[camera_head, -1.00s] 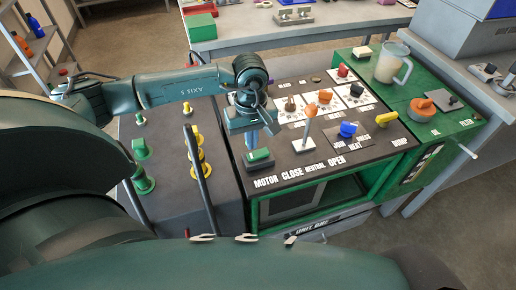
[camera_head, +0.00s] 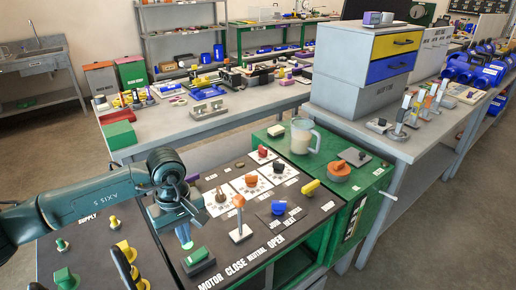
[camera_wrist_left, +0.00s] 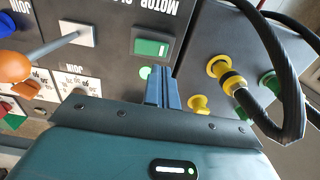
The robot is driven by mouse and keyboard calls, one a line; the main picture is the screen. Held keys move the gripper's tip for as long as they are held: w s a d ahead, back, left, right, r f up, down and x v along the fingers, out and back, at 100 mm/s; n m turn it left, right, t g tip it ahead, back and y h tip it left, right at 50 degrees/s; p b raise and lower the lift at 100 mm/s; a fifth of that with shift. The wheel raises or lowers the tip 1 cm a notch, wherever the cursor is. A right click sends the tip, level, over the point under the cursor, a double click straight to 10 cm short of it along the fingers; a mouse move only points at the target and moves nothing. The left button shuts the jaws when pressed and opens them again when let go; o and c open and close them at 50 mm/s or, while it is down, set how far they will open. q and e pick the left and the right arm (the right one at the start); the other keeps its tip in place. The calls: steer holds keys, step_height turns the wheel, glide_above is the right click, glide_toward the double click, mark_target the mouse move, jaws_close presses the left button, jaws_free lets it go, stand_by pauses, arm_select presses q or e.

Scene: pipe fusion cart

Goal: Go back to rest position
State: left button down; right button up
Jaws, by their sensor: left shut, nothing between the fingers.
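My left gripper (camera_head: 185,236) hangs over the left part of the dark cart panel (camera_head: 262,240), just behind the green MOTOR switch (camera_head: 198,257). Its blue fingers are shut with nothing between them, and they also show in the left wrist view (camera_wrist_left: 163,88). There the green switch (camera_wrist_left: 151,47) lies beyond the fingertips, apart from them. My left arm comes in from the left edge at panel height. My right gripper is not in either current view.
An orange-tipped lever (camera_head: 239,215) stands right of the gripper. Yellow fittings with black hoses (camera_head: 126,258) lie to the left. A clear jug (camera_head: 302,137) stands on the green cart part. Grey workbenches (camera_head: 215,125) stand behind; open floor shows at lower right.

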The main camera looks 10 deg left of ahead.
arm_select(q)
steer(key=s+d+n+g+h, duration=0.1)
steer(key=s+d+n+h, duration=0.3)
steer(key=d, duration=0.6)
steer(key=s+d+n+g+h, duration=0.1)
steer(key=s+d+h, duration=0.3)
steer(key=d+h, duration=0.5)
steer(key=w+d+r+n+t+h, duration=0.2)
steer(key=d+r+n+t+h, duration=0.55)
steer(key=n, duration=1.05)
steer(key=w+a+f+n+t+y, duration=0.1)
steer(key=a+f+n+t+y, duration=0.45)
steer(key=n, duration=0.75)
steer(key=w+a+f+n+t+y, duration=0.1)
steer(key=a+f+n+t+y, duration=0.5)
steer(key=n, duration=0.6)
steer(key=s+a+f+n+g+y, duration=0.3)
steer(key=s+f+n+g+y, duration=0.2)
steer(key=s+f+n, duration=0.4)
steer(key=shift+f+n+g+y, duration=0.4)
steer(key=shift+f+n+g, duration=0.3)
steer(key=shift+n, duration=0.4)
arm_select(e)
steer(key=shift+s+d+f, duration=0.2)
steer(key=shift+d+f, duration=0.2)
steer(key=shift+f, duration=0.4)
